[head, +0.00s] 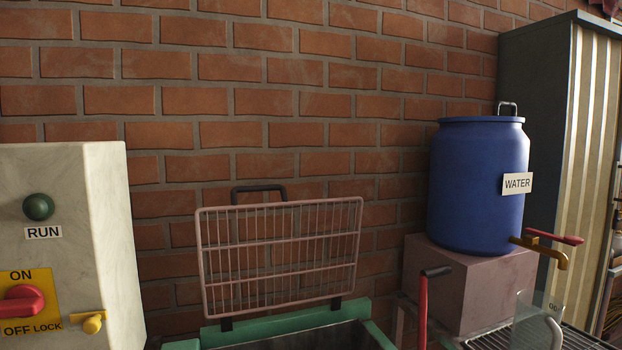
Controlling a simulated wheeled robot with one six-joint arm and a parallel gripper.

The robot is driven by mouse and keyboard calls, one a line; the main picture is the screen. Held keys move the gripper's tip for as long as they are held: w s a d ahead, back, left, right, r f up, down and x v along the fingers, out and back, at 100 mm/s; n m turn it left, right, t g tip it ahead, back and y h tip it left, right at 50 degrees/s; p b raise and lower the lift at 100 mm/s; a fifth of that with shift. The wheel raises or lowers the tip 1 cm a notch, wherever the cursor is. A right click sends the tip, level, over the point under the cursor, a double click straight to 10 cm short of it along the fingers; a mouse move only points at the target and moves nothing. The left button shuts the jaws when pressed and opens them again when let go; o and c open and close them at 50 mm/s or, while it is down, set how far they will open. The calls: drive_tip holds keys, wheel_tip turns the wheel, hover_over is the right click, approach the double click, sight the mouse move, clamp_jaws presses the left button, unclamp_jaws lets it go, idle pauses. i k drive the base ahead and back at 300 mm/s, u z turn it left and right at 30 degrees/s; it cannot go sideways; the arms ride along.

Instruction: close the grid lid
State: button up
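The grid lid (280,255) is a pinkish wire grid in a rounded frame. It stands raised, nearly upright, at the back edge of a green hopper (338,316), in the lower middle of the head view. Two dark hinge pieces join its lower edge to the green rim. A dark handle (259,189) shows at the lid's top edge. The hopper's dark opening is partly cut off by the bottom of the picture. My gripper is not in view.
A white control box (100,225) with a red switch (20,304) stands at the left. A blue water barrel (478,185) with a tap sits on a pink block (463,285) at the right. A red lever (423,310) with a dark grip rises right of the hopper. A brick wall (300,100) stands behind.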

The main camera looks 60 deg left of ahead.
sight(227, 320)
drive_tip(key=i, duration=0.45)
drive_tip(key=u, duration=3.2)
drive_tip(key=i, duration=0.5)
drive_tip(key=u, duration=0.05)
